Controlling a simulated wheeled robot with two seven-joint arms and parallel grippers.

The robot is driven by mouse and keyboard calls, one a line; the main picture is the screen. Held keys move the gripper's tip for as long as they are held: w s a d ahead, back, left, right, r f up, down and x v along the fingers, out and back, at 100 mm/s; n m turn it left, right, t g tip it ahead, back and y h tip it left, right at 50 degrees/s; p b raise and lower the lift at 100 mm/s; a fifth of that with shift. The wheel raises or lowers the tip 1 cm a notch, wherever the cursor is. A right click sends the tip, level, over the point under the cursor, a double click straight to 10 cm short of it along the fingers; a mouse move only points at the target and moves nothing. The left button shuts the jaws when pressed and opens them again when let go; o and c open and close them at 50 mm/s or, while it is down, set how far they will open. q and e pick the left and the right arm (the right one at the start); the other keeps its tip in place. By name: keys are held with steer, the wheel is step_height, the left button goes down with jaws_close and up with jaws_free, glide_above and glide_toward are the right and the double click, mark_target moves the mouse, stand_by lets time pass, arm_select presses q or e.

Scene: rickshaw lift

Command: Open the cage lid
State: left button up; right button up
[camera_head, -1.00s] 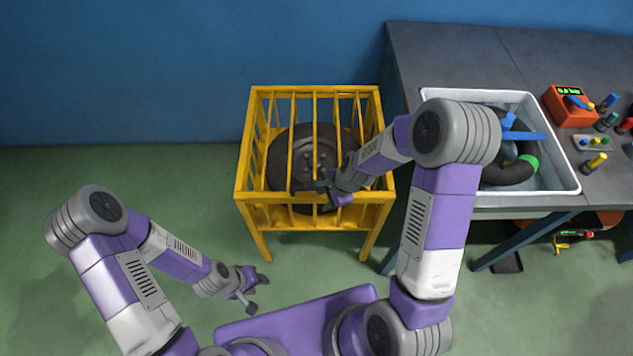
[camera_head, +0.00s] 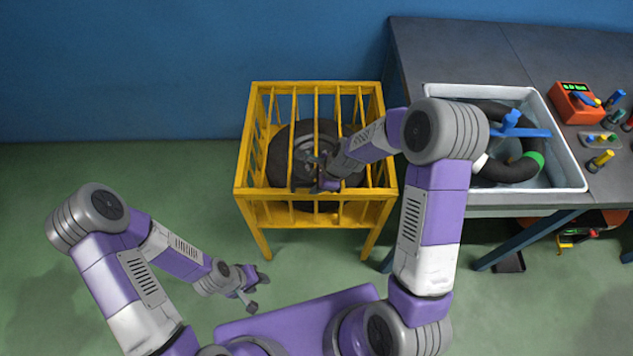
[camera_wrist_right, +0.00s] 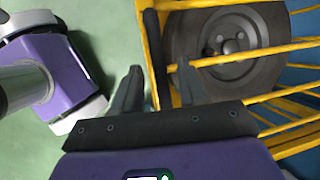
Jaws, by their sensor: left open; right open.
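The yellow cage (camera_head: 244,192) stands on the floor with a dark wheel inside it. Its barred top, the lid (camera_head: 315,105), lies flat and closed over the wheel. My right gripper (camera_head: 301,172) is open at the lid's bars, above the wheel. In the right wrist view my right gripper (camera_wrist_right: 160,85) has a yellow bar (camera_wrist_right: 157,65) and a dark strip between its spread fingers; I cannot tell whether they touch. My left gripper (camera_head: 248,287) is open and empty, low over the floor, front left of the cage.
A grey workbench (camera_head: 440,55) stands right of the cage, with a white tray (camera_head: 575,175) holding a black tube. An orange device (camera_head: 574,104) and small tools lie beside it. A blue wall is behind. The floor left of the cage is clear.

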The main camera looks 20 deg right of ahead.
jaws_close()
steer(key=shift+r, duration=0.1)
stand_by(0.3)
